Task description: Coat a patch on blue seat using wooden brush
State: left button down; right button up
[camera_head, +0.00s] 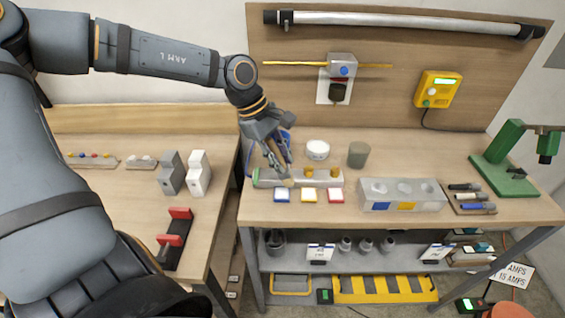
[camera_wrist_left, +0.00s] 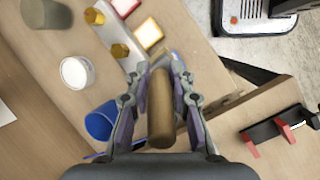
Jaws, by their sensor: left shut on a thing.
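My left gripper (camera_head: 282,165) is over the front left of the bench, shut on a wooden cylinder that looks like the brush handle (camera_wrist_left: 160,108). Its bristles cannot be made out. The gripper is at the left end of a pale rail (camera_head: 265,178), which bears two brass-coloured pieces. Whether the brush touches the rail I cannot tell. A blue-edged pad (camera_head: 281,196) lies in front of the rail. A grey block (camera_head: 402,190) to the right has round hollows and a blue mark (camera_head: 380,206). Which of these is the blue seat is not clear. My right gripper is out of view.
A white tub (camera_head: 318,149), a grey-green cup (camera_head: 358,154) and a blue cup (camera_wrist_left: 100,122) stand behind the rail. Yellow-edged (camera_head: 308,196) and red-edged pads (camera_head: 336,196) lie in front. Pens (camera_head: 470,198) and a green stand (camera_head: 505,165) are at right.

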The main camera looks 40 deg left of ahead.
pick_arm(q)
jog(key=shift+w+d+r+p, duration=0.15)
jog(key=shift+r+p, duration=0.25)
jog(key=shift+r, duration=0.55)
jog(key=shift+r+p, duration=0.5)
jog(key=shift+r, duration=0.45)
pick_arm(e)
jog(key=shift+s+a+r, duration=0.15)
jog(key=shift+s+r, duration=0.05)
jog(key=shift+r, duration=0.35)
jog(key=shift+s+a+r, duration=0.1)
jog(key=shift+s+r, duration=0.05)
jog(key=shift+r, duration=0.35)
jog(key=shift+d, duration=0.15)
pick_arm(q)
jog(key=shift+r, duration=0.1)
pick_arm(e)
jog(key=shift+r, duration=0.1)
